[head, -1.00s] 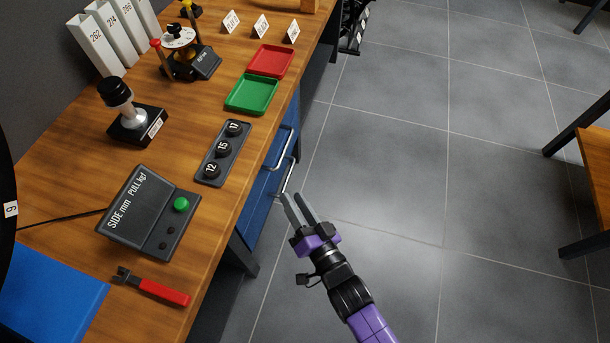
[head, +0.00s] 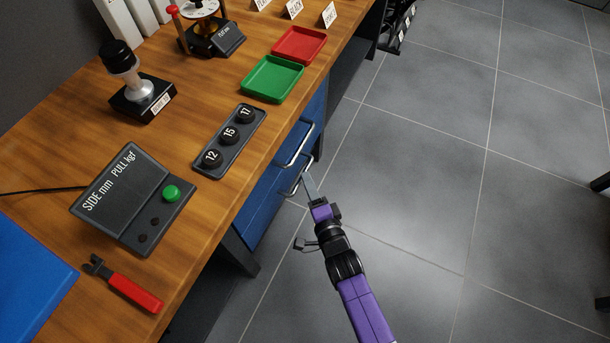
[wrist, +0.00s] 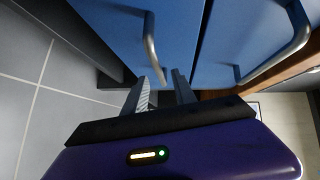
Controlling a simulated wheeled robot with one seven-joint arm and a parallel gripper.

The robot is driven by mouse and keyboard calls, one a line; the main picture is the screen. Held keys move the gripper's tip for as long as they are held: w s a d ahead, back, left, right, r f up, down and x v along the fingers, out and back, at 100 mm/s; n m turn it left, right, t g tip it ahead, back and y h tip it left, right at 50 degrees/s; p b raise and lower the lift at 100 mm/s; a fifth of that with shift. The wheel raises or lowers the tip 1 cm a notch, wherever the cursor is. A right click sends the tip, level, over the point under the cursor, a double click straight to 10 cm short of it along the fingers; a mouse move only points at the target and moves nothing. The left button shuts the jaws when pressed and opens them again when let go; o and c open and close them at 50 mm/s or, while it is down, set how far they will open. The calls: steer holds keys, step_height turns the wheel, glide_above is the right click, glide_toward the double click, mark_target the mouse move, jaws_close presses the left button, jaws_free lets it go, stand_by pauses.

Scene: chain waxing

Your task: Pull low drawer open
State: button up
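The low drawer (head: 262,205) is a blue front under the bench's right edge, with a metal bar handle (head: 297,184). In the wrist view, the low drawer (wrist: 135,8) is the left blue panel, and its handle (wrist: 151,40) hangs just ahead of my fingers. My gripper (head: 309,182) is at this handle in the head view. In the wrist view, my gripper (wrist: 162,80) has its two fingers apart, with the handle's near end in line with the gap. I cannot tell whether the fingers touch the bar. The low drawer appears closed.
The upper drawer's handle (head: 294,145) sits just above and also shows in the wrist view (wrist: 290,45). A dark bench leg (head: 238,252) stands near the drawers. The wooden bench top (head: 205,200) carries trays and tools. The tiled floor (head: 430,170) to the right is clear.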

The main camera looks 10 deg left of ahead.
steer(key=b+x, duration=0.2)
steer(key=x, duration=0.2)
steer(key=shift+a, duration=0.1)
jaws_close()
stand_by(1.4)
